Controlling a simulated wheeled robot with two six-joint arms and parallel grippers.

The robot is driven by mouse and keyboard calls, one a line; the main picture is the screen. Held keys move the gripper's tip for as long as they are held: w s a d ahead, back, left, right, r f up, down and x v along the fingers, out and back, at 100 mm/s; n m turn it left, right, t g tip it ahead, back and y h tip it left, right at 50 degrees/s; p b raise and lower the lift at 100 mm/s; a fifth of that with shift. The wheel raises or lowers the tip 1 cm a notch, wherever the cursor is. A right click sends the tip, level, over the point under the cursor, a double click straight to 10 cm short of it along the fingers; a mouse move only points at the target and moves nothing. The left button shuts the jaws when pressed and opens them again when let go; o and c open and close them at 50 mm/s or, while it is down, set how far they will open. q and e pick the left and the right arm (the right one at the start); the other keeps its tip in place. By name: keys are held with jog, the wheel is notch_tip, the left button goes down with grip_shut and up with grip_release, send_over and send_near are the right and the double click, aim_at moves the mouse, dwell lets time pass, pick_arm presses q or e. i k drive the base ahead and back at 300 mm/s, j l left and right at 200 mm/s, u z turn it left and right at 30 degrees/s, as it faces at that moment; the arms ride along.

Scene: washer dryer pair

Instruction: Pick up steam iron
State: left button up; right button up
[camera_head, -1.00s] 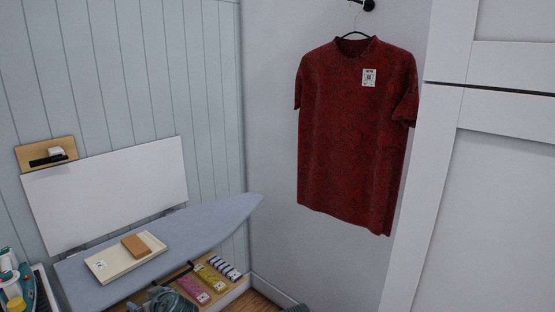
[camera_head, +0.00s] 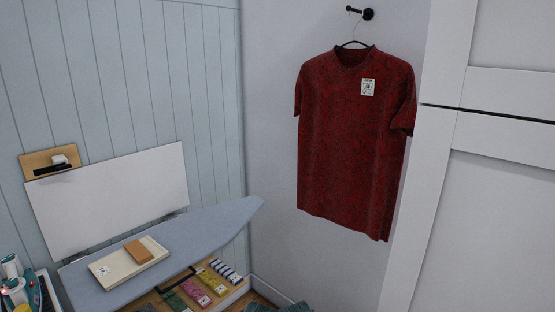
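The steam iron (camera_head: 14,285) is at the lower left corner of the head view, teal and white, partly cut off by the picture's left and bottom edges. It seems to rest on a white-edged surface (camera_head: 47,291) beside the ironing board. Neither of my grippers shows in this view.
A blue-grey ironing board (camera_head: 210,222) folds out from the wall, with a cream tray (camera_head: 107,276) and a brown block (camera_head: 138,251) on it. Below is an open drawer (camera_head: 236,294) with several colored items. A red shirt (camera_head: 352,150) hangs on the wall; a white door (camera_head: 500,220) stands right.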

aim_at(23, 294)
jog(key=u, duration=1.3)
